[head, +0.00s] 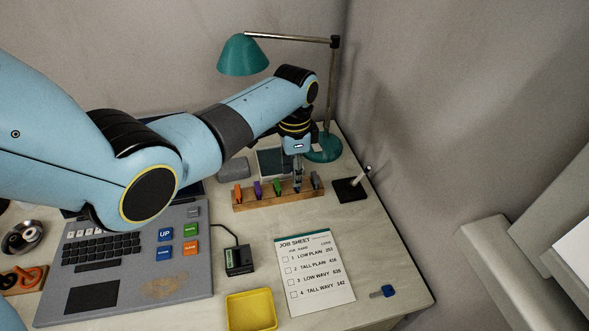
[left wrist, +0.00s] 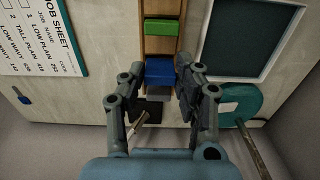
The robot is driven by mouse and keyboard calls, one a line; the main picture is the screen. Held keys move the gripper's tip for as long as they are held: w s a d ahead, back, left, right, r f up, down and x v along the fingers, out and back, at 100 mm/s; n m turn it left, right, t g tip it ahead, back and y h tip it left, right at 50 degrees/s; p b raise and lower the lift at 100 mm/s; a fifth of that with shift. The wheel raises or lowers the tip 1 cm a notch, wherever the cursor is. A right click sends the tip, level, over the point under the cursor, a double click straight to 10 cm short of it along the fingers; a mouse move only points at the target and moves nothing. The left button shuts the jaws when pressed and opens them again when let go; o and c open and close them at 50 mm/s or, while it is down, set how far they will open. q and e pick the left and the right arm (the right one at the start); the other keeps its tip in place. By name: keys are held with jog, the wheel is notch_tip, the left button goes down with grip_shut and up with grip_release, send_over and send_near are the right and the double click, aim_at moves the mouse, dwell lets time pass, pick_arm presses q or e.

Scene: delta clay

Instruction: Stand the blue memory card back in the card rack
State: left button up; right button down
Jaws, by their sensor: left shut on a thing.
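My left gripper (head: 298,178) reaches down over the wooden card rack (head: 264,202) near its right end. In the left wrist view its fingers (left wrist: 161,75) are shut on the blue memory card (left wrist: 159,71), one on each side. An orange card (head: 238,191) and a purple card (head: 257,188) also stand in the rack. My right gripper is not in view.
The teal lamp (head: 243,56) stands behind the rack, its base (head: 326,149) close to my gripper. A black pen holder (head: 349,190) is right of the rack. A job sheet (head: 314,272), a yellow tray (head: 252,311) and a small card reader (head: 239,260) lie in front.

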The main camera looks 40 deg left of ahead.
pick_arm(q)
jog(key=shift+f+b, duration=0.35)
jog(key=shift+f, duration=0.35)
jog(key=shift+f, duration=0.1)
jog(key=o, duration=1.1)
jog(key=shift+o, duration=0.2)
notch_tip(320, 180, up, 7)
jog(key=p, duration=0.7)
jog(key=shift+p, duration=0.4)
